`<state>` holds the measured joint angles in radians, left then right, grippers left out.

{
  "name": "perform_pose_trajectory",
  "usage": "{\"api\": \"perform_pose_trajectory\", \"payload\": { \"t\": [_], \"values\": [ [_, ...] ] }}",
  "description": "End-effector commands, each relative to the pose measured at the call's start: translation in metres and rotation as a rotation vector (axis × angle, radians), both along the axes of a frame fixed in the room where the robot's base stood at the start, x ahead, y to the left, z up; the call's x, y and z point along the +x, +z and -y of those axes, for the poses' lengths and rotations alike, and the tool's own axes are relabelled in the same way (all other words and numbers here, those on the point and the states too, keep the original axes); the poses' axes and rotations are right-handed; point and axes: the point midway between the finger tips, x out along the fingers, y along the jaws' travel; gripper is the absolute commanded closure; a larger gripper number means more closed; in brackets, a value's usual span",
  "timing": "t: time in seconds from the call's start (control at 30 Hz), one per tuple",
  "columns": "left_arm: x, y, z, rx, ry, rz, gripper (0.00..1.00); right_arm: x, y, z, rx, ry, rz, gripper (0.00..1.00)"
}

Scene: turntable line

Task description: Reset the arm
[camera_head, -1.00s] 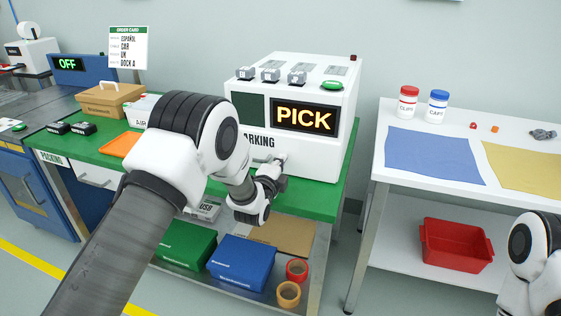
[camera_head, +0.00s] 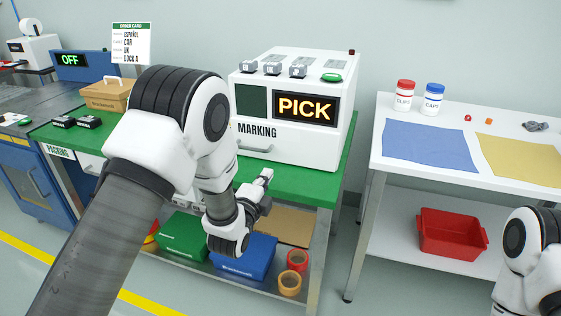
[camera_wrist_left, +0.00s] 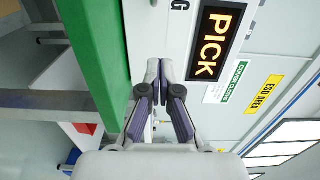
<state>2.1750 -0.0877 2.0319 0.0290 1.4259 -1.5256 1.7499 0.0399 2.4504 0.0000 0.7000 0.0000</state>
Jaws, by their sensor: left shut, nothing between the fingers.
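My left gripper (camera_head: 264,179) is low in front of the white marking machine (camera_head: 300,145), over the front part of the green bench (camera_head: 300,183). It is apart from the machine's drawer handle (camera_head: 253,146). In the left wrist view its fingers (camera_wrist_left: 160,80) are together and empty, with the machine's PICK display (camera_wrist_left: 216,41) beyond them. My left arm covers part of the bench in the head view. My right arm shows only in part at the right edge; its gripper is out of view.
A white table (camera_head: 385,165) at right holds a blue mat (camera_head: 428,146), a yellow mat (camera_head: 520,160) and two jars. Below are a red bin (camera_head: 452,235), a green box (camera_head: 184,236), a blue box (camera_head: 243,258) and tape rolls. A cardboard case (camera_head: 108,95) stands at left.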

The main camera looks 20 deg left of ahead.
Motion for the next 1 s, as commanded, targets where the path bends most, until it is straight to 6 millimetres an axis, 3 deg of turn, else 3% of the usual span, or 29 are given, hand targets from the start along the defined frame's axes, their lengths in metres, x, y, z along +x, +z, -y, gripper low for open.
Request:
{"api": "perform_pose_trajectory", "payload": {
  "t": [0.13,0.27,0.37,0.4,0.47,0.5,0.6,0.7,0.8,0.9,1.0],
  "values": [
    [-0.004,-0.015,-0.001,-0.001,0.001,-0.024,1.0,0.0,0.0,0.0,0.0,0.0,0.001,0.18],
    [-0.026,-0.079,-0.011,-0.011,0.022,-0.145,1.0,0.0,0.0,0.0,0.0,0.0,0.001,0.18],
    [-0.071,-0.151,-0.023,-0.041,0.049,-0.34,1.0,0.0,0.0,0.0,0.0,0.0,0.0,0.18],
    [-0.094,-0.179,-0.027,-0.09,0.07,-0.437,1.0,0.0,0.0,0.0,0.0,0.0,0.001,0.18],
    [-0.133,-0.219,-0.032,-0.189,0.116,-0.587,1.0,0.0,0.0,0.0,0.0,0.0,0.0,0.18],
    [-0.161,-0.242,-0.035,-0.266,0.159,-0.688,1.0,0.0,0.0,0.0,0.0,0.0,0.0,0.18],
    [-0.234,-0.286,-0.039,-0.478,0.314,-0.926,1.0,0.0,0.0,0.0,0.0,0.0,0.0,0.18],
    [-0.302,-0.309,-0.041,-0.685,0.522,-1.113,1.0,0.0,0.0,0.0,0.0,0.0,0.0,0.18],
    [-0.357,-0.315,-0.04,-0.882,0.77,-1.235,1.0,0.0,0.0,0.0,0.0,0.0,0.001,0.18],
    [-0.392,-0.313,-0.038,-1.038,1.006,-1.28,1.0,0.0,0.0,0.0,0.0,0.0,0.0,0.18],
    [-0.409,-0.313,-0.037,-1.182,1.222,-1.255,1.0,0.0,0.0,0.0,0.0,0.0,0.0,0.18]
  ]
}}
